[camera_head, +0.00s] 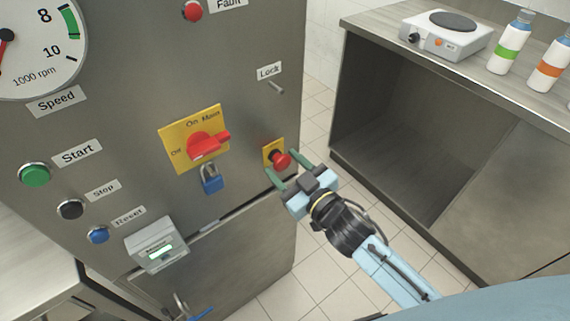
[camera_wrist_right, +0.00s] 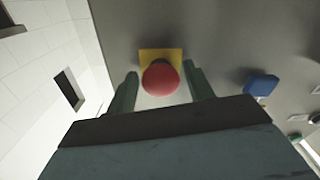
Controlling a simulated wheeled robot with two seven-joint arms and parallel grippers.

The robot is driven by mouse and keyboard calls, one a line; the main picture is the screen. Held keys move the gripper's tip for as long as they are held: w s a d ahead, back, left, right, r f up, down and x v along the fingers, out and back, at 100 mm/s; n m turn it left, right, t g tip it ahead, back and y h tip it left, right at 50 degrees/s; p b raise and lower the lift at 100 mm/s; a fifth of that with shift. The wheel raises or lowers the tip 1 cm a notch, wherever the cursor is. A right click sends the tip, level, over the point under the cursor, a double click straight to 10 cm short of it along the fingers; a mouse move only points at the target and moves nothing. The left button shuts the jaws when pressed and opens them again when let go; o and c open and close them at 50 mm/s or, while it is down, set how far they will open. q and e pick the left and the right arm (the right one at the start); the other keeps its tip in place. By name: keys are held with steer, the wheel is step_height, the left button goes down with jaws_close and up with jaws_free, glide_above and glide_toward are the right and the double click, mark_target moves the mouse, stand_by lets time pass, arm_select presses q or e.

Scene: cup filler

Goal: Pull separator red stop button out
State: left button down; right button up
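The red stop button (camera_head: 282,160) sits on a yellow plate (camera_head: 267,148) near the right edge of the grey control panel. My right gripper (camera_head: 285,166) is open, with its green fingers on either side of the button. In the right wrist view the red button (camera_wrist_right: 160,79) lies between the two fingertips (camera_wrist_right: 161,80), with a gap on each side, and the yellow plate (camera_wrist_right: 151,55) shows behind it. I see no finger touching the button. My left gripper is not in view.
Left of the button are the red main switch (camera_head: 207,145) on a yellow plate and a blue padlock (camera_head: 211,179). A lock pin (camera_head: 276,88) juts out above. A counter (camera_head: 430,75) with a hot plate (camera_head: 446,35) and bottles stands right.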

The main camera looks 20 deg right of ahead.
steer(key=shift+o, duration=0.8)
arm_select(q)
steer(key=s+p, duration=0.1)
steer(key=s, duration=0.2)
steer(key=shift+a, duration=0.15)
arm_select(e)
steer(key=v, duration=1.3)
steer(key=shift+s, duration=0.1)
